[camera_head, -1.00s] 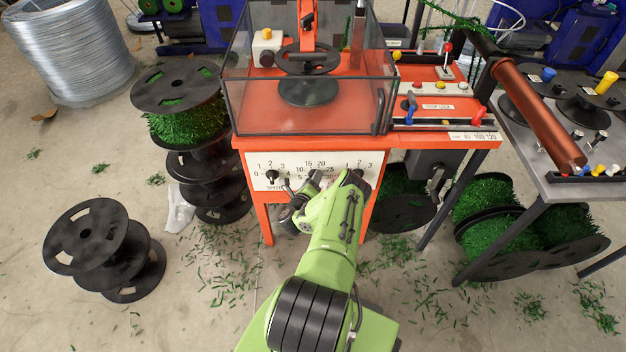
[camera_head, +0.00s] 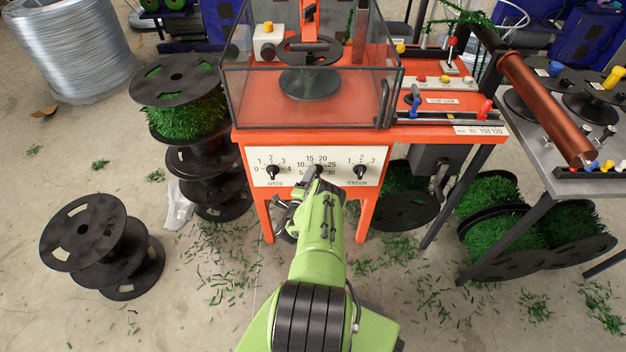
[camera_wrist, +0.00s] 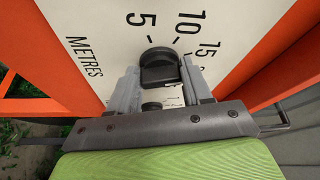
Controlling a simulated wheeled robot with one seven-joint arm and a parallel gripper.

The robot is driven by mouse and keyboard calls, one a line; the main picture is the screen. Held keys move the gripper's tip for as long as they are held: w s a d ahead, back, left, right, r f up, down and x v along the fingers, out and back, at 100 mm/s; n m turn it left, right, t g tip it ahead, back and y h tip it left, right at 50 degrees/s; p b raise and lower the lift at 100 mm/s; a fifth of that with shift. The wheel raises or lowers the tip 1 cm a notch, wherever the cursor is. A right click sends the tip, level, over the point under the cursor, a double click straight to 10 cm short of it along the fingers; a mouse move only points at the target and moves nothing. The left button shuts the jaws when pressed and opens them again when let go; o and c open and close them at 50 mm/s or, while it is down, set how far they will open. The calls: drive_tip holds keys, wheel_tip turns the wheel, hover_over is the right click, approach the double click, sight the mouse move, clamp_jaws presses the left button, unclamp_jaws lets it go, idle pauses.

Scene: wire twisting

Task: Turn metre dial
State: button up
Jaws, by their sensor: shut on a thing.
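The metre dial is the middle black knob on the white panel (camera_head: 340,158) of the orange machine, with numbers 5 to 30 around it. In the wrist view the metre dial (camera_wrist: 158,67) sits between the fingers beside the printed 5, 10, 15 and the word METRES. My gripper (camera_wrist: 160,84) is shut on the dial, one finger at each side. In the head view my gripper (camera_head: 316,174) reaches the middle of the panel and partly hides the dial.
The speed knob (camera_head: 272,172) is left of the dial and the tension knob (camera_head: 361,172) right. A clear-walled box (camera_head: 300,108) stands above the panel. Green clippings litter the floor.

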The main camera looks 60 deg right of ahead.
drive_tip(key=shift+s+d+f+n+t+h+b, duration=0.25)
drive_tip(key=shift+n+t+b, duration=0.45)
drive_tip(key=shift+n, duration=1.35)
drive_tip(key=shift+w+a+f+n+t+h+b, duration=0.15)
drive_tip(key=shift+n+t+h+b, duration=0.2)
drive_tip(key=shift+n+t, duration=1.25)
drive_tip(key=shift+s+d+f+n+t+h+b, duration=0.1)
drive_tip(key=shift+s+n+t+h+b, duration=0.3)
drive_tip(key=shift+n, duration=2.15)
drive_tip(key=shift+w, duration=0.2)
drive_tip(key=o, duration=1.1)
drive_tip(key=shift+r, duration=0.1)
drive_tip(key=shift+c, duration=0.2)
